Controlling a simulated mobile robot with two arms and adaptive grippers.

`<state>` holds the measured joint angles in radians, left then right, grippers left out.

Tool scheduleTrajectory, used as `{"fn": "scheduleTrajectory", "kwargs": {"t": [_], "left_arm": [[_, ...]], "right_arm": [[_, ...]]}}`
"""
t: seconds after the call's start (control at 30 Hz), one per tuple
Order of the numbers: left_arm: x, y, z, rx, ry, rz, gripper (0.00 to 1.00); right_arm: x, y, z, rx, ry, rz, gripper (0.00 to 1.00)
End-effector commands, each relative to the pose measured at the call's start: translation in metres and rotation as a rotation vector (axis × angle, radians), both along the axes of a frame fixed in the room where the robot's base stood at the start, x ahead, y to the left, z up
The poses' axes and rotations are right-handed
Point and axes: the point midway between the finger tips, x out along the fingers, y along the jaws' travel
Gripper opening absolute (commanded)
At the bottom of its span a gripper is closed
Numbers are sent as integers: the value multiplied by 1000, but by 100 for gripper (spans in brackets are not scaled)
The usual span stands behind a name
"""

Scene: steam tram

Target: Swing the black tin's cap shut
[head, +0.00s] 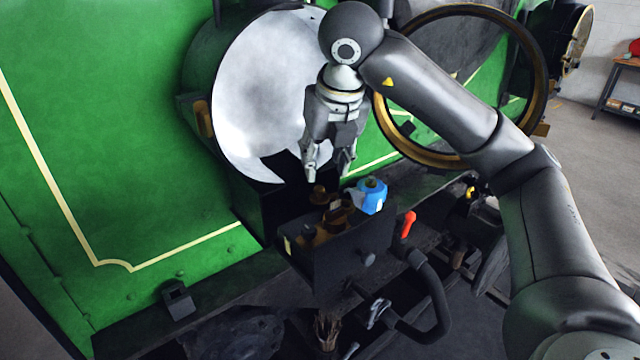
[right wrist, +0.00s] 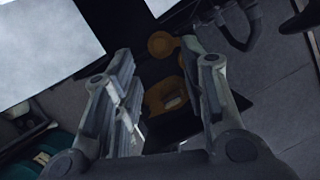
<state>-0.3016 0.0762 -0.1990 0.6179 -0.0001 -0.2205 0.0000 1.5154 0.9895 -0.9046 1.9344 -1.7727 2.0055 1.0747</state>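My right gripper (head: 328,172) hangs fingers down above an open black box (head: 342,262). Its two fingers are apart with nothing between them, and they also show spread in the right wrist view (right wrist: 168,78). Brass-coloured parts (head: 318,235) stand in the box below the fingers. In the right wrist view, a round brass piece (right wrist: 161,44) and a larger brass piece (right wrist: 165,97) lie beyond the fingers. I cannot tell for certain which piece is the black tin or its cap. A small black holder (head: 178,299) sits on the ledge at lower left. My left gripper is not in view.
A blue object (head: 371,195) stands at the box's right rear, close to the gripper. A red-orange handle (head: 408,224) is further right. A pale round door (head: 262,95) and a brass-rimmed ring (head: 537,90) flank the gripper. Green panelling (head: 120,150) fills the left.

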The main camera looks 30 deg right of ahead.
Motion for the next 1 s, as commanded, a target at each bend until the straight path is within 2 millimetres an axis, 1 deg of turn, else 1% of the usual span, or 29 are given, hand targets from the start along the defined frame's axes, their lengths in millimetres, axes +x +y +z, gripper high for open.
{"fn": "scheduleTrajectory", "kwargs": {"t": [0.03,0.1,0.37,0.5,0.7,0.97,1.0], "left_arm": [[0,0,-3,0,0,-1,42],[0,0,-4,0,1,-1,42],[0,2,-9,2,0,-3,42],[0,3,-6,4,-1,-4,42],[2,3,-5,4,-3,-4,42],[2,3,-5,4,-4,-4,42],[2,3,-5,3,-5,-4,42]], "right_arm": [[2,0,-9,2,5,2,39],[5,-1,-17,2,5,2,39],[17,-4,-46,2,5,3,39],[23,-6,-58,2,4,1,39],[27,-8,-69,2,2,3,39],[27,-8,-69,1,0,3,39],[27,-8,-69,1,0,3,37]]}}
